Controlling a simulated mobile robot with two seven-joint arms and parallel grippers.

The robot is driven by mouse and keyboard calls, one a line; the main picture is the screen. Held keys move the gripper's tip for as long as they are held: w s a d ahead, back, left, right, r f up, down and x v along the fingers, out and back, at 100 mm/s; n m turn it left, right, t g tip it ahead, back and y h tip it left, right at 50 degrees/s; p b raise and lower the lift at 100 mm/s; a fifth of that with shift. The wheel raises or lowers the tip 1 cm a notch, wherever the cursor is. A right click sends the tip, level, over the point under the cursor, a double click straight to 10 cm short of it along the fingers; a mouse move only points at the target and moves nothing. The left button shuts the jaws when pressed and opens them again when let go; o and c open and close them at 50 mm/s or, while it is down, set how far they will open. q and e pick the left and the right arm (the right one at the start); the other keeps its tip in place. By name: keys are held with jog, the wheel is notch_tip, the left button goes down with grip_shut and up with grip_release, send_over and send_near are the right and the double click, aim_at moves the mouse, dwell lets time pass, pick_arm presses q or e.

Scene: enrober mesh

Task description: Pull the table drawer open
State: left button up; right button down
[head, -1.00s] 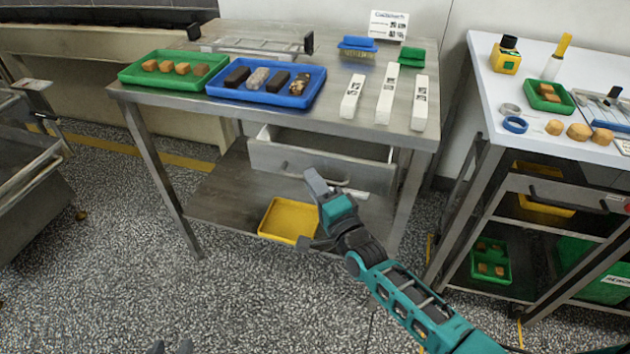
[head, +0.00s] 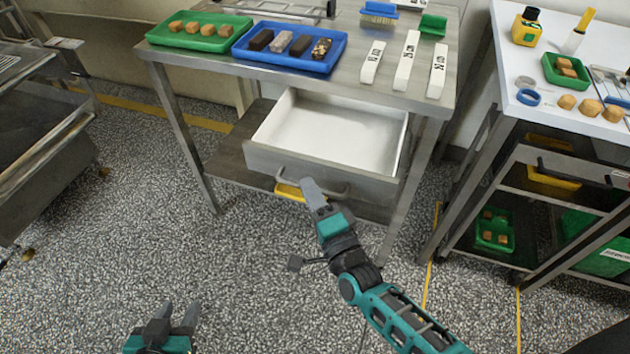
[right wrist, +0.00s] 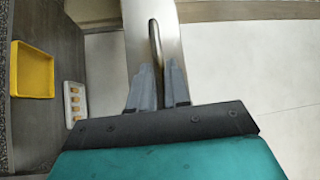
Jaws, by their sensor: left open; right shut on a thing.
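The table drawer (head: 325,174) is pulled well out from under the steel table (head: 300,74), and its white inside looks empty. It also shows in the right wrist view (right wrist: 215,75). Its curved bar handle (head: 338,193) is on the front face; in the right wrist view the handle (right wrist: 154,40) runs between the fingers. My right gripper (head: 308,186) is shut on the handle, and its fingers (right wrist: 157,85) sit on both sides of the bar. My left gripper (head: 172,318) is open and empty, low at the bottom left, away from the table.
A yellow tray (right wrist: 32,70) lies on the lower shelf, mostly hidden by the drawer in the head view. A cart (head: 500,200) stands right. Floor in front is free.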

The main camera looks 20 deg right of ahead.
pick_arm(q)
jog(key=shift+d, duration=0.1)
jog(key=shift+d, duration=0.1)
pick_arm(e)
jog(key=c, duration=1.2)
grip_release()
jog(key=shift+o, duration=0.2)
jog(key=shift+s, duration=0.1)
